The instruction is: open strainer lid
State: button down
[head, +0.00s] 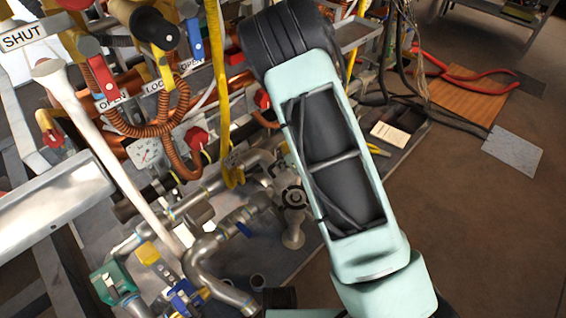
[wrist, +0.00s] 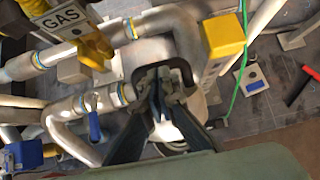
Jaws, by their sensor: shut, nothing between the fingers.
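In the wrist view, my gripper (wrist: 158,82) is shut and empty, with its dark fingertips together. It is in front of a pale metal body (wrist: 161,49) with a dark curved bracket (wrist: 186,76) around the fingertips. This looks like the strainer, but the fingers hide much of it and the lid is not clear. I cannot tell whether the fingers touch the bracket. In the head view, a dark lobed fitting (head: 293,198) stands among the pipes beside my arm. I cannot tell whether it is the strainer. My gripper cannot be made out there.
Metal pipes (head: 205,265) with a blue-handled valve (wrist: 95,126) lie close on the left. A yellow block (wrist: 223,37) and a GAS sign (wrist: 62,17) stand near my gripper. Red valve handles (head: 196,138) and copper tubing crowd the rack. Brown floor (head: 480,220) is open at right.

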jog(key=shift+w+a+r+p, duration=0.15)
jog(key=shift+r+p, duration=0.1)
jog(key=shift+p, duration=0.45)
jog(key=shift+f+g+h, duration=0.15)
jog(key=shift+g+h, duration=0.15)
jog(key=shift+p, duration=0.35)
jog(key=shift+w+a+g+h+p, duration=0.25)
jog(key=shift+g+h+p, duration=0.35)
jog(key=shift+p, duration=0.45)
jog(key=shift+w+a+p, duration=0.1)
jog(key=shift+p, duration=0.3)
jog(key=shift+w+a+f, duration=0.3)
jog(key=shift+w+a, duration=0.15)
jog(key=shift+w, duration=0.05)
jog(key=shift+w+a+f+b, duration=0.15)
jog(key=shift+w+a+f, duration=0.2)
jog(key=shift+w+a, duration=0.2)
jog(key=shift+w+a+f+b, duration=0.15)
jog(key=shift+w+a+f, duration=0.15)
jog(key=shift+w+a, duration=0.2)
jog(key=shift+r, duration=0.1)
